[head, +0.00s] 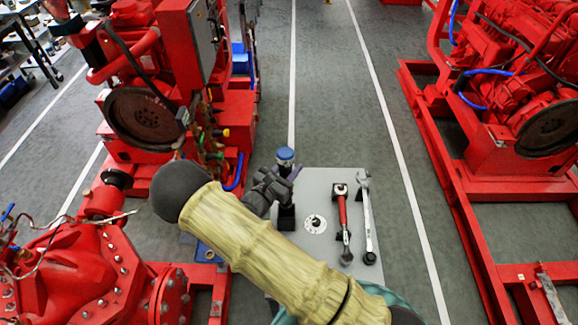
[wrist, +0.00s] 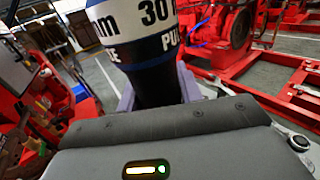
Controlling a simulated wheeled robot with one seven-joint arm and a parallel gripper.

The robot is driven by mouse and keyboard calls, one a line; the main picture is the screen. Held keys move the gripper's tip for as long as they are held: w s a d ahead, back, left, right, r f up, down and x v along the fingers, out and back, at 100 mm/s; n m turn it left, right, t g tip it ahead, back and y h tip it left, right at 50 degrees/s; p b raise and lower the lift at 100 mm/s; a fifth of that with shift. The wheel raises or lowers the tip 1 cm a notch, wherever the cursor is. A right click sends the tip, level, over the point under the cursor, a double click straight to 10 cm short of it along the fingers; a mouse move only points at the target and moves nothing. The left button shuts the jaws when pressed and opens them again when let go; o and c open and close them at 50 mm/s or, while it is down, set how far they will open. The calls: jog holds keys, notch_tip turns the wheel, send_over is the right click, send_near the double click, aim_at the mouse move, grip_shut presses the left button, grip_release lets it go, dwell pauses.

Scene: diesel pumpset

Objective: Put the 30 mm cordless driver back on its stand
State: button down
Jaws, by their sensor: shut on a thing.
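The 30 mm cordless driver (head: 285,154) is upright, with a blue top showing above my gripper in the head view. In the wrist view its body (wrist: 142,28) carries a white band reading "30" over a black grip. My gripper (head: 287,175) is shut on that grip, with a pale finger showing on each side. A black block (head: 286,218) shows directly below the gripper at the grey tabletop's left side. I cannot tell whether it is the driver's base or the stand, or whether it touches the top. A white disc with a dark centre (head: 315,224) lies just right of it.
The grey tabletop (head: 330,185) also holds a red-handled tool (head: 343,222) and a steel wrench (head: 367,218) at its right. Red pumpsets stand at left (head: 120,270) and right (head: 500,110). Clear floor lies beyond the tabletop.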

jog(key=shift+f+b, duration=3.8)
jog(key=shift+f, duration=2)
jog(key=shift+f+b, duration=0.55)
jog(key=shift+f, duration=0.45)
jog(key=c, duration=0.9)
grip_release()
jog(key=shift+o, duration=0.2)
jog(key=shift+f, duration=0.1)
jog(key=shift+s, duration=0.1)
jog(key=b+v, duration=0.4)
jog(key=v, duration=1.3)
jog(key=shift+a+b, duration=0.15)
jog(key=shift+b, duration=0.15)
